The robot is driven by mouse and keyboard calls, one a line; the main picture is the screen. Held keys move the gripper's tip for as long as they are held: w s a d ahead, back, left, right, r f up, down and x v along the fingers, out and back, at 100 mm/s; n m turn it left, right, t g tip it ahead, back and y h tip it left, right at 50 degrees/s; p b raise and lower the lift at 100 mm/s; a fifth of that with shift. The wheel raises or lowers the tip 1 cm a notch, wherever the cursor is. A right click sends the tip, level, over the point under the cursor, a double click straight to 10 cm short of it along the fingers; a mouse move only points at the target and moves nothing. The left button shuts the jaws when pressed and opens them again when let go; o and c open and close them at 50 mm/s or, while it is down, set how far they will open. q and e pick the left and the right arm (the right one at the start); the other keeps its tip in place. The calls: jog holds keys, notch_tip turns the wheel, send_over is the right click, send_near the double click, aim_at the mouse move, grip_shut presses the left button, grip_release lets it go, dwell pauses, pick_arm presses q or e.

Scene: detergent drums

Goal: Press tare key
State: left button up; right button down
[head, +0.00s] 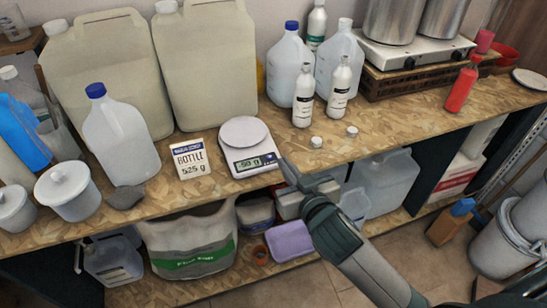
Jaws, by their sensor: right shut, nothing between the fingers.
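A white kitchen scale (246,146) with a round pan stands near the front edge of the chipboard bench. Its dark display reads what looks like "-50 g", with small keys on the panel beside it, too small to make out. My right gripper (284,166) is shut and empty. Its tip is at the scale's right front corner, by the right end of the display panel. I cannot tell whether it touches the scale. My left gripper is not in view. A card (190,158) reading "BOTTLE 525 g" stands just left of the scale.
A blue-capped jug (120,140) and white tubs stand left of the card. Large canisters (205,65) stand behind. White bottles (303,97) and small caps (316,142) are to the right, then a hotplate with pots. A shelf with containers lies below the bench.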

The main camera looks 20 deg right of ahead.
jog(key=p, duration=0.3)
send_over(272, 164)
jog(key=shift+s+d+f, duration=0.1)
jog(key=shift+s+f, duration=0.05)
jog(key=shift+f, duration=0.35)
jog(key=shift+s+f, duration=0.15)
jog(key=shift+f, duration=0.35)
jog(key=f, duration=0.1)
jog(key=f+p, duration=0.1)
jog(key=f, duration=0.1)
jog(key=shift+w, duration=0.3)
jog(key=shift+f, duration=0.75)
